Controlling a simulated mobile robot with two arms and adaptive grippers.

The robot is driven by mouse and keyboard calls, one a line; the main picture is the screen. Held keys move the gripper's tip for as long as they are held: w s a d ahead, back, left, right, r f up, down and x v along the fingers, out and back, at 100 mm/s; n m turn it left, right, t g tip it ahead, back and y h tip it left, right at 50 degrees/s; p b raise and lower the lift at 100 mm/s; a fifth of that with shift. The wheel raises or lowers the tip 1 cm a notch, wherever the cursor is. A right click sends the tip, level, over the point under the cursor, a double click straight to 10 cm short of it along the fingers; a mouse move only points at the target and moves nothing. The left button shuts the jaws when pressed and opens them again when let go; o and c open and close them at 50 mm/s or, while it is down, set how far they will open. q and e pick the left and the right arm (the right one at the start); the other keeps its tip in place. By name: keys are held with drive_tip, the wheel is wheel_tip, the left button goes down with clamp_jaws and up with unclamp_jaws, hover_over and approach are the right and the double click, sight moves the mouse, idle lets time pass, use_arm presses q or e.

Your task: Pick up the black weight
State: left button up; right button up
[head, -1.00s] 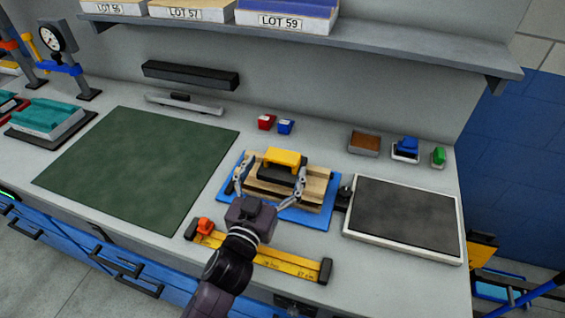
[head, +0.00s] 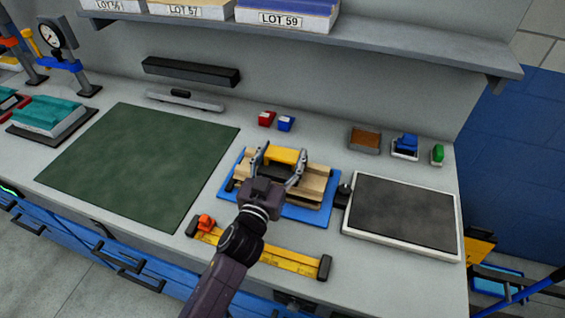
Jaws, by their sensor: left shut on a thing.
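The black weight (head: 286,156) has a yellow top handle and sits on pale wooden strips (head: 317,184) on a blue base plate (head: 306,212). My left gripper (head: 279,161) reaches over it from the front, one finger on each side, and is shut on it. My gripper's body hides the front of the weight and part of the strips. I see no clear gap between the weight and the wood. My right gripper is not in view.
A yellow ruler bar (head: 285,257) lies in front of the plate. A white-rimmed dark panel (head: 347,225) lies to the right, a green mat (head: 140,165) to the left. A shelf (head: 400,55) overhangs the back.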

use_arm(q)
drive_tip(key=c, duration=1)
drive_tip(key=shift+w+r, duration=0.1)
drive_tip(key=shift+r, duration=0.2)
drive_tip(key=shift+c, duration=0.7)
drive_tip(key=shift+r, duration=0.1)
